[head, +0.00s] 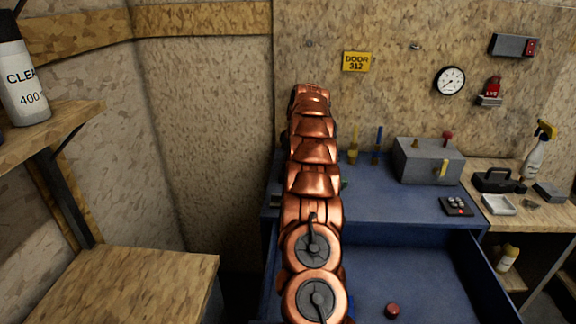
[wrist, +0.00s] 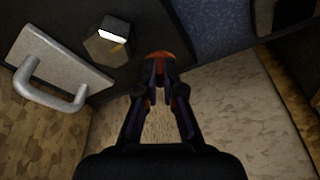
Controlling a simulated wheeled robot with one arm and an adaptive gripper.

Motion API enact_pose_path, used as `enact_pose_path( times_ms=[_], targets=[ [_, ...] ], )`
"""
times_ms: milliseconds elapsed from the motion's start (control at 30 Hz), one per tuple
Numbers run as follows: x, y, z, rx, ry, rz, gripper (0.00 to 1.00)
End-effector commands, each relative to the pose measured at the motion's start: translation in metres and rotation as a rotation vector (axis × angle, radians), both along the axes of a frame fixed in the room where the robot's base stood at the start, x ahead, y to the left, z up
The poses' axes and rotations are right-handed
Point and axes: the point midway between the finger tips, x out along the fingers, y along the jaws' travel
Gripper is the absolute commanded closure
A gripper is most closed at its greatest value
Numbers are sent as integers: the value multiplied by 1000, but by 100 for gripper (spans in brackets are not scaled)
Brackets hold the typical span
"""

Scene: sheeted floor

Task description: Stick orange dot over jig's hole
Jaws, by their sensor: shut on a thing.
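My gripper (wrist: 158,88) is in the wrist view, its two dark fingers closed on a rounded orange-red thing, which looks like the orange dot (wrist: 159,62). The dot sticks out just past the fingertips, in front of a dark surface. In the head view my copper arm hides the gripper and the dot. I cannot make out the jig or its hole for certain. A grey block with knobs (head: 425,160) stands on the blue bench top in the head view. A small grey block with a bright white face (wrist: 113,39) is ahead and left of my gripper in the wrist view.
A blue drawer (head: 430,275) stands open with a red round piece (head: 392,311) inside. A grey plate with a curved handle (wrist: 55,78) is at left in the wrist view. A wooden ledge (head: 140,285) is at lower left; a side bench with a spray bottle (head: 538,150) is at right.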

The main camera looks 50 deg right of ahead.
Motion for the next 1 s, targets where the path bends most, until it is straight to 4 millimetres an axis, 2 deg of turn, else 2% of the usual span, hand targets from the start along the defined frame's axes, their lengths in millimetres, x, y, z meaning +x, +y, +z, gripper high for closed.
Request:
enact_pose_path(
  times_ms=[67, 100, 367, 733, 1000],
  targets=[
    [0, 0, 0, 0, 0, 0, 100],
    [0, 0, 0, 0, 0, 0, 90],
    [0, 0, 0, 1, 0, 0, 64],
    [0, 0, 4, -1, -1, 0, 64],
    [-7, -2, 32, -3, -2, -1, 64]
  ],
)
